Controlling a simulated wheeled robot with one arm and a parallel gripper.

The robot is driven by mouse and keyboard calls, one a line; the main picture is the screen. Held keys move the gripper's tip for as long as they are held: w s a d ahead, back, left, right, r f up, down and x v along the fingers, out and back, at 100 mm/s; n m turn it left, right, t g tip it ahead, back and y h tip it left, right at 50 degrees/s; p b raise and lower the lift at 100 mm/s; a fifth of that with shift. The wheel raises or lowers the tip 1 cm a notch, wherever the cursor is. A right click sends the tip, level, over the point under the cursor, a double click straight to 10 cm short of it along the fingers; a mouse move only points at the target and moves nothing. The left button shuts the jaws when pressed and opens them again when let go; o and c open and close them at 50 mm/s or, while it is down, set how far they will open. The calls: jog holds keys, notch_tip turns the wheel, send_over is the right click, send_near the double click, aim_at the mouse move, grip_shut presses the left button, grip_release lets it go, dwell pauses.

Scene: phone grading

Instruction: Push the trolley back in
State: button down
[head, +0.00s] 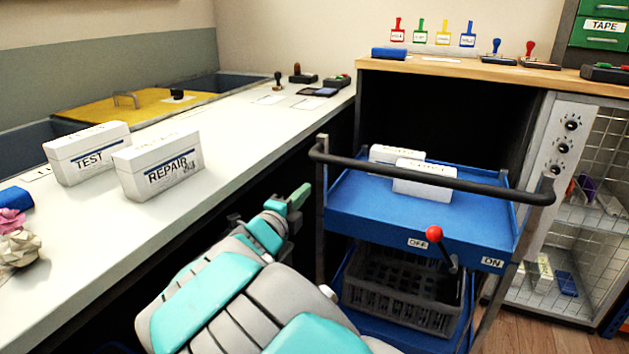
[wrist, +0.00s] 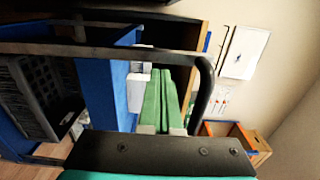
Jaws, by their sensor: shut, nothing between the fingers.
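The trolley (head: 362,203) is blue with a dark push handle (head: 460,184) and stands in front of a dark bay under the wooden counter. Two white boxes (head: 425,187) lie on its top tray, and a dark crate (head: 400,294) sits on the lower shelf. A red-knobbed lever (head: 434,234) is on its front, between OFF and ON labels. My gripper (head: 299,198) is shut and empty, just left of the trolley's left post. In the wrist view its green fingers (wrist: 166,98) point past the handle bar (wrist: 100,51); I cannot tell whether they touch it.
A white counter (head: 225,140) with TEST (head: 90,158) and REPAIR (head: 160,170) boxes runs along the left. A wire-mesh cabinet (head: 603,150) stands right of the bay. Stamps and coloured tags stand on the wooden counter (head: 450,70). Wooden floor (head: 540,330) shows at lower right.

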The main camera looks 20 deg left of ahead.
aim_at(320, 175)
jog(key=w, duration=0.5)
jog(key=shift+w+d, duration=0.15)
jog(key=shift+w, duration=0.45)
